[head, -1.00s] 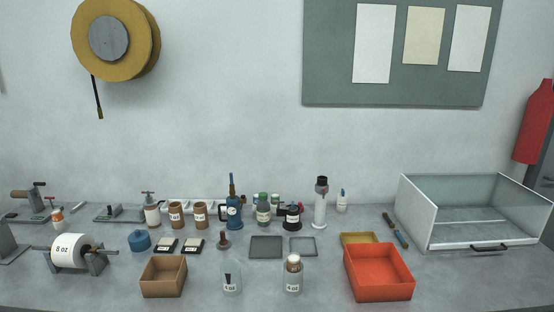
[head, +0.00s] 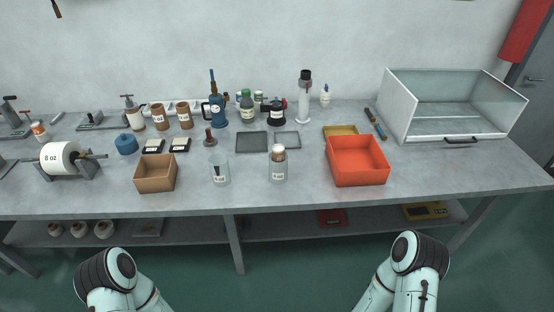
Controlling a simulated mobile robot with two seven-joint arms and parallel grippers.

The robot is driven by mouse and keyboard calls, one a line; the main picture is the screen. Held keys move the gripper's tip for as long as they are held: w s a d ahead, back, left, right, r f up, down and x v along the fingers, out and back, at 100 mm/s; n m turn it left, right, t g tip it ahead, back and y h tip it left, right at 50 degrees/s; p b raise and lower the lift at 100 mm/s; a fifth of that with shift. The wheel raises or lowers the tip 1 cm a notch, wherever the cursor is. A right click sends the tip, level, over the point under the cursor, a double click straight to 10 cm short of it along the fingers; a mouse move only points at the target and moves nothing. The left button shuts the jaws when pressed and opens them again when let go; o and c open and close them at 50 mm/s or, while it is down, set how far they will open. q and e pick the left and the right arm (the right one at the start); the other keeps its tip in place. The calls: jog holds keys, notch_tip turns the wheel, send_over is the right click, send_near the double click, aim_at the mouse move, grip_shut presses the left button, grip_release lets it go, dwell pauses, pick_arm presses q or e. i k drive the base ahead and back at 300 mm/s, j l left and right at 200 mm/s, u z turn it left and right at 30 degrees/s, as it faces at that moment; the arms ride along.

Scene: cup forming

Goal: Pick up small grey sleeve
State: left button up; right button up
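Two small grey, partly see-through cylinders with white labels stand upright near the front of the bench. The left grey cylinder (head: 219,174) has a dark mark above its label. The labels are too small to read surely, and I cannot tell which of the two is the small grey sleeve. Nothing of mine touches either. Both my arms show only as links at the bottom edge, below the bench front; neither gripper is in view.
A brown open box (head: 156,174) stands left of the cylinders and an orange open bin (head: 358,162) right of them. Grey trays (head: 252,142) lie behind. The front strip of the bench is mostly clear.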

aim_at(278, 172)
jog(key=l+u, duration=0.1)
jog(key=u, duration=0.25)
jog(key=l+u, duration=0.15)
jog(key=u, duration=0.25)
jog(key=l+u, duration=0.15)
jog(key=u, duration=0.2)
jog(key=l+u, duration=0.3)
jog(key=l, duration=0.25)
jog(key=k+l+u, duration=0.1)
jog(key=l+u, duration=0.15)
jog(key=l, duration=0.25)
